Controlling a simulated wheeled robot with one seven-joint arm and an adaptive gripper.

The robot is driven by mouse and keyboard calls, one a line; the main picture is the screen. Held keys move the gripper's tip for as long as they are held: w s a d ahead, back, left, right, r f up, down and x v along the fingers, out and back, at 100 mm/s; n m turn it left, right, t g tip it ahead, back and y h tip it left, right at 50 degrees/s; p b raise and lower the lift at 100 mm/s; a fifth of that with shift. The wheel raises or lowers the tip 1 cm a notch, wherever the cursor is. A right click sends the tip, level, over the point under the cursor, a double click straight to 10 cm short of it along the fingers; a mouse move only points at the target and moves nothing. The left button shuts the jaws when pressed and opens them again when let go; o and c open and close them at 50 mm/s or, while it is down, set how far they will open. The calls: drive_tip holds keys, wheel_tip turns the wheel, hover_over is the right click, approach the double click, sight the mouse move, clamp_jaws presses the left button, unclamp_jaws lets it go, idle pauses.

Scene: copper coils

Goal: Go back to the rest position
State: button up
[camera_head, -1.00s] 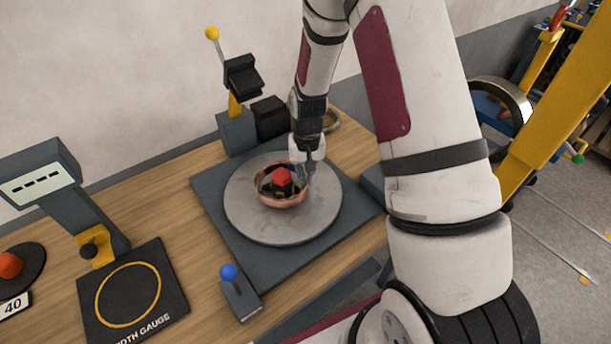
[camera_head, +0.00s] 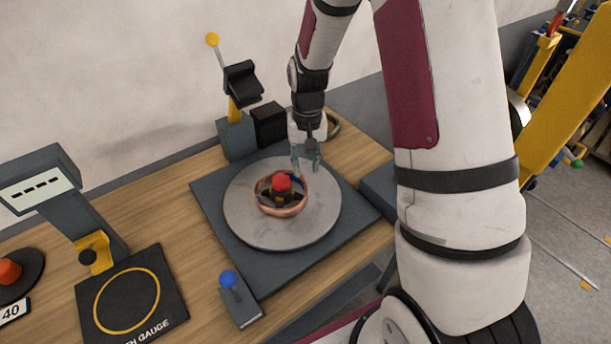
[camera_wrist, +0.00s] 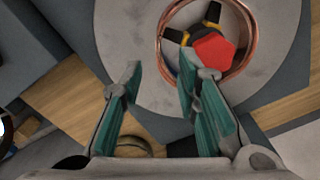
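My gripper (camera_head: 306,164) is open and empty, above the back right part of the round grey turntable. In the wrist view its two teal-padded fingers (camera_wrist: 157,82) stand apart with nothing between them. A copper coil ring (camera_head: 284,210) lies on the turntable (camera_head: 240,214), around a hub with a red knob (camera_head: 281,182) and black and yellow parts. In the wrist view the coil (camera_wrist: 247,55) and red knob (camera_wrist: 212,52) are just beyond the right finger; the gripper does not hold the coil.
A lever post with a yellow ball (camera_head: 212,39) stands behind the turntable. A blue-knobbed lever (camera_head: 229,280) is in front. A gauge pad (camera_head: 128,300) and a display stand (camera_head: 45,185) are at left. A yellow frame (camera_head: 570,90) rises at right.

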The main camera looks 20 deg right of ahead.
drive_tip(key=s+a+r+n+t, duration=0.15)
drive_tip(key=s+r, duration=0.35)
drive_tip(key=r, duration=0.6)
drive_tip(key=s+a+r+n+t, duration=0.15)
drive_tip(key=s+r, duration=0.35)
drive_tip(key=r, duration=0.5)
drive_tip(key=s+a+r+t, duration=0.1)
drive_tip(key=s+r, duration=0.2)
drive_tip(key=s, duration=0.3)
drive_tip(key=s+a+r+t, duration=0.1)
drive_tip(key=s+r, duration=0.2)
drive_tip(key=s, duration=0.4)
drive_tip(key=shift+s+a+n, duration=0.15)
drive_tip(key=shift+s+n, duration=0.15)
drive_tip(key=shift+n, duration=0.1)
